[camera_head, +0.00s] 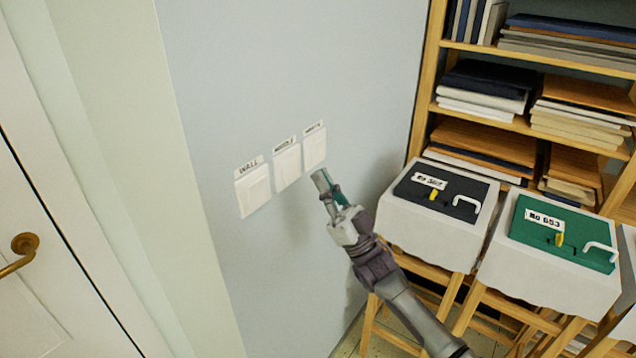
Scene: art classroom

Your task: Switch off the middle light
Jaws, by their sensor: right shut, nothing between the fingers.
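Three white light switches are in a row on the pale blue wall, each with a small label above it. The left switch (253,190) is labelled "WALL". The middle switch (288,167) has a label that looks like "MIDDLE". The right switch (315,148) has a label too small to read surely. My right gripper (320,177) is shut and empty, its tip just below the right switch and to the right of the middle one. Whether it touches the wall cannot be told. My left gripper is out of view.
A white door with a brass handle (22,246) stands at the left. At the right, a wooden shelf (478,48) holds stacked boards. Below it, a black case (440,190) and a green case (562,236) lie on cloth-covered stools. The wall below the switches is bare.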

